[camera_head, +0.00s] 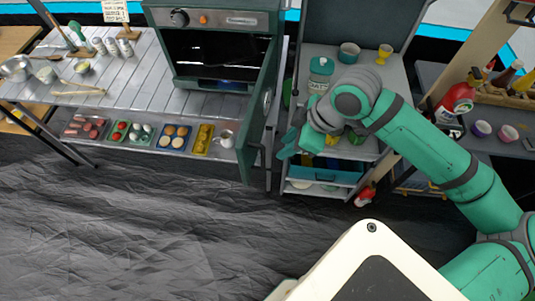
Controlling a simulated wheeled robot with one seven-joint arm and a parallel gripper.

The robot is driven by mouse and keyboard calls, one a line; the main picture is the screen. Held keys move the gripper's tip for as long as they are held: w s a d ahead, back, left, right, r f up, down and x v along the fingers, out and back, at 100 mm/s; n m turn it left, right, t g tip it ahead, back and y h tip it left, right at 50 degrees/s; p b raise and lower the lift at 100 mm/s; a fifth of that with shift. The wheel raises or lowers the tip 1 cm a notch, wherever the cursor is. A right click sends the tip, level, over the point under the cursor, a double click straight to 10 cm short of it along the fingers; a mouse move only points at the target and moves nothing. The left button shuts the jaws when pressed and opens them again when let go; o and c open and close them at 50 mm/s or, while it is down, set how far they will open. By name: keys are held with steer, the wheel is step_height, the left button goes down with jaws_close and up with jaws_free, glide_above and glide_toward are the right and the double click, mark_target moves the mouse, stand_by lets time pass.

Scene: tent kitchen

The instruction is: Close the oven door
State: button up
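The oven (222,84) stands at the top middle, on the right end of the grey slatted table. Its dark inside shows. The dark green oven door (257,122) stands wide open on the oven's right side, swung out toward me and seen nearly edge-on. My gripper (286,146) is at the end of my teal arm, pointing left, a little right of the door. A narrow gap seems to lie between them. The fingers are small and blend with the wrist, so I cannot tell whether they are open or shut.
A shelf unit (297,184) with a teal canister (320,74), a bowl (349,52) and a yellow cup (385,53) stands right of the door, close to my arm. Food trays (172,137) and a metal mug (226,138) sit on the table's lower shelf. The floor (130,225) in front is clear.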

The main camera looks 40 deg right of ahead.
mark_target(263, 157)
steer(key=a+r+n+g+y, duration=0.1)
steer(key=a+r+n, duration=0.2)
steer(key=r, duration=0.5)
steer(key=x, duration=1.1)
steer(key=shift+s+a+f, duration=0.1)
steer(key=shift+s, duration=0.25)
steer(key=shift+c, duration=0.5)
jaws_close()
